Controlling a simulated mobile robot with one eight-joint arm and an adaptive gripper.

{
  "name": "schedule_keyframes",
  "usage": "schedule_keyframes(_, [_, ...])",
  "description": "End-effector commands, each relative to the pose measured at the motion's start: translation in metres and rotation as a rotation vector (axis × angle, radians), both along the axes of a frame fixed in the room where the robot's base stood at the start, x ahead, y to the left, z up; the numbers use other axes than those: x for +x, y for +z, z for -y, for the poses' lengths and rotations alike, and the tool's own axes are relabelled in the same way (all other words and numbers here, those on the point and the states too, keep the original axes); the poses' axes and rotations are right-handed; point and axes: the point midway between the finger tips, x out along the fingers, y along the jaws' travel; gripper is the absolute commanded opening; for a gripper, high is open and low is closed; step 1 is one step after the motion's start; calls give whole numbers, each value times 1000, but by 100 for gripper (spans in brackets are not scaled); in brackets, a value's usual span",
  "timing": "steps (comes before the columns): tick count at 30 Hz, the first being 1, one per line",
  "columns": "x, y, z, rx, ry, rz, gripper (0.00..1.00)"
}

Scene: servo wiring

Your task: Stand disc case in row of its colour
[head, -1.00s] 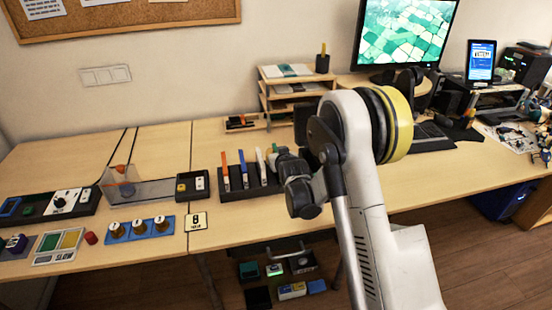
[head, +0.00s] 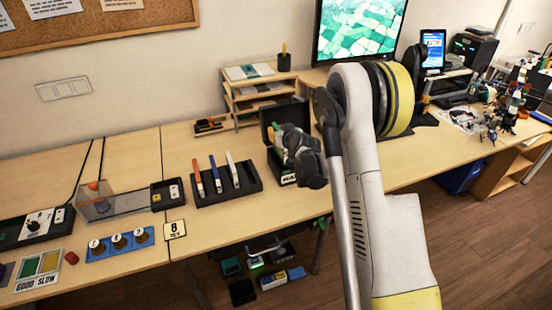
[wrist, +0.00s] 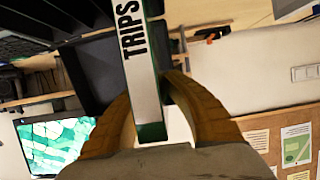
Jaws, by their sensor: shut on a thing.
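My gripper (wrist: 165,110) is shut on a disc case (wrist: 143,60) in the wrist view. The case is narrow, with a white spine reading TRIPS and green edges. In the head view my gripper (head: 283,138) is above a black box (head: 286,179) with white lettering, to the right of the rack; the case is mostly hidden there. The black rack (head: 240,193) stands on the desk. An orange case (head: 198,178), a blue case (head: 215,174) and a white case (head: 233,170) stand upright in it, apart from one another.
A wooden letter tray (head: 248,98) with a pen cup (head: 284,62) stands behind the rack. A monitor (head: 358,30) is at the back. A control box (head: 167,194) sits left of the rack. The desk's front edge is bare below the rack.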

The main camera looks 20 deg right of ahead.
Motion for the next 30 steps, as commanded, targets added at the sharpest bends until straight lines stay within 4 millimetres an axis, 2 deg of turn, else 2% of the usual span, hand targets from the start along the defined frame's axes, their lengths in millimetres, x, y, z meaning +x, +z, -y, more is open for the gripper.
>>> schedule_keyframes(1, [0,-15,0,0,1,0,0])
schedule_keyframes(4, [0,-36,-1,0,0,0,0])
schedule_keyframes(15, [0,-83,-1,0,0,0,0])
schedule_keyframes(27, [0,-88,-1,0,0,0,0])
schedule_keyframes(28, [0,-87,-1,0,0,0,21])
schedule_keyframes(29, [0,-87,-1,0,0,0,30])
schedule_keyframes(30, [0,-87,-1,0,0,0,31])
